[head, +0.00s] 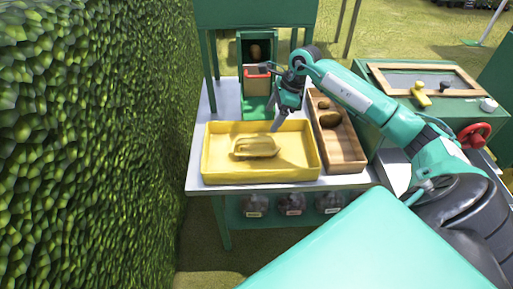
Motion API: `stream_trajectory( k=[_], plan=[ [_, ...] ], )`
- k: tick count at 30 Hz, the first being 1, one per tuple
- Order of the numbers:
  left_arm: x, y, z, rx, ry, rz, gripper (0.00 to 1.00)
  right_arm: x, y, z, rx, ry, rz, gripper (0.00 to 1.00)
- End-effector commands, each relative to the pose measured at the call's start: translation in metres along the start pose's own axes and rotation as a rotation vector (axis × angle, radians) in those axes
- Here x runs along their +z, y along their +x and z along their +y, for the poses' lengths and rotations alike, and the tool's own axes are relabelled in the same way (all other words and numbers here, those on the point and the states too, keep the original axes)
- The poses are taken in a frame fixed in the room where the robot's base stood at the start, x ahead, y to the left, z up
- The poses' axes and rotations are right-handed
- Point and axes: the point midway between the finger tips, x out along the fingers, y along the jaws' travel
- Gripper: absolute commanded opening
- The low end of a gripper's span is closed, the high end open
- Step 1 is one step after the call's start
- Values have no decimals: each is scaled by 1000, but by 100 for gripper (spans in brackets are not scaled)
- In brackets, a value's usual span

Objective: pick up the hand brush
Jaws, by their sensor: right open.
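My right gripper (281,110) is open and empty. It points down over the back right part of a yellow tray (212,172). A yellow object (256,147), broad and low with a raised upper part, lies in the tray to the left of my fingers and apart from them. Another small yellow object (421,94) lies at the front edge of a wooden-framed screen at the right. I cannot tell for certain which of these is the hand brush. My left gripper is not in view.
A wooden box (348,155) with brown lumps stands right of the tray. Behind the tray, a green stand holds a beige box with a red handle (258,72). The wooden-framed screen (378,78) and a red wheel (474,135) are at right. A hedge (90,130) borders the left.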

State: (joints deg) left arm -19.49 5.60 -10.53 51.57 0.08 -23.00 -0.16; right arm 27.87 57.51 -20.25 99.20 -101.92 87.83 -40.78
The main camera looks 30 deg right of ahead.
Motion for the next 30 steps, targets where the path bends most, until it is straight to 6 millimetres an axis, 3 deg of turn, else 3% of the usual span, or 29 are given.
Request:
stream_trajectory(
  k=[10, 22, 30],
  plan=[
    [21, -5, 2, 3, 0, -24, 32, 0, 64, 2, 6, 1, 1, 78],
    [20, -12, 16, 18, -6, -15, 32, -2, 101, 7, 7, 1, 1, 78],
    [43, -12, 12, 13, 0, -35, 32, -4, 132, 7, 3, 0, 1, 78]
  ],
)
